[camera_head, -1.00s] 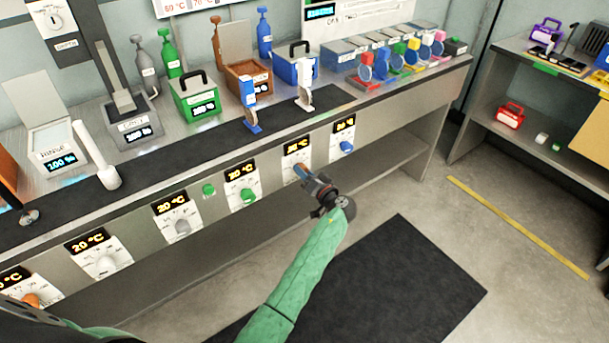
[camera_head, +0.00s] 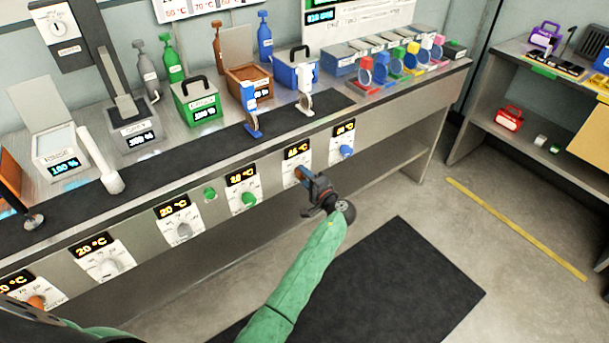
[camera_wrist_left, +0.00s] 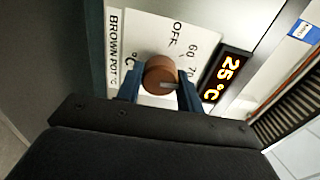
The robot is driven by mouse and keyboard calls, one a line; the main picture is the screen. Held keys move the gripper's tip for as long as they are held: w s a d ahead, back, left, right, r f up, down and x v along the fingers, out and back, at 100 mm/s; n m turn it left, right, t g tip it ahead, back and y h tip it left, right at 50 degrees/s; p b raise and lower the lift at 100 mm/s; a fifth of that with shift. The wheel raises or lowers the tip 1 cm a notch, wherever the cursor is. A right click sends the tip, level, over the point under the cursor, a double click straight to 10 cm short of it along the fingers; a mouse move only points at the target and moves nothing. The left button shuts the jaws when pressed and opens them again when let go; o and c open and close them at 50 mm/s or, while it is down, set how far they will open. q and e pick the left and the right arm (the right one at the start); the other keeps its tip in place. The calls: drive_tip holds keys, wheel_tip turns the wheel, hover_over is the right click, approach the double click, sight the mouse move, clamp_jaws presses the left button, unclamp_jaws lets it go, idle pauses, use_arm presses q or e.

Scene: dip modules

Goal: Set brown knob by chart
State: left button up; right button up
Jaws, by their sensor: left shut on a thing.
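The brown knob (camera_wrist_left: 160,76) sits on a white dial panel marked "BROWN POT °C", with OFF, 60 and 70 among its marks. The display (camera_wrist_left: 226,76) beside it reads 25 °C. My left gripper (camera_wrist_left: 160,90) has its two blue fingers on either side of the knob, shut on it. In the head view my left gripper (camera_head: 303,178) reaches the bench front below the brown pot's display (camera_head: 298,150) and hides most of the knob. The chart (camera_head: 205,8) on the back wall shows temperatures such as 60 °C and 70 °C, cut off at the top. My right gripper is not seen.
Other dial panels line the bench front, with a blue knob (camera_head: 346,151) to the right and a green knob (camera_head: 248,199) to the left. The brown pot (camera_head: 248,82) stands on the bench. A dark mat (camera_head: 400,280) lies on open floor.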

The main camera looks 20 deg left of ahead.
use_arm(q)
drive_tip(key=shift+m, duration=0.4)
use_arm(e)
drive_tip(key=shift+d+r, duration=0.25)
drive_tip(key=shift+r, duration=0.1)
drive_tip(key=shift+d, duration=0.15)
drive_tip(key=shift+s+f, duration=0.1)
use_arm(q)
drive_tip(key=o, duration=1)
drive_tip(key=shift+d, duration=0.1)
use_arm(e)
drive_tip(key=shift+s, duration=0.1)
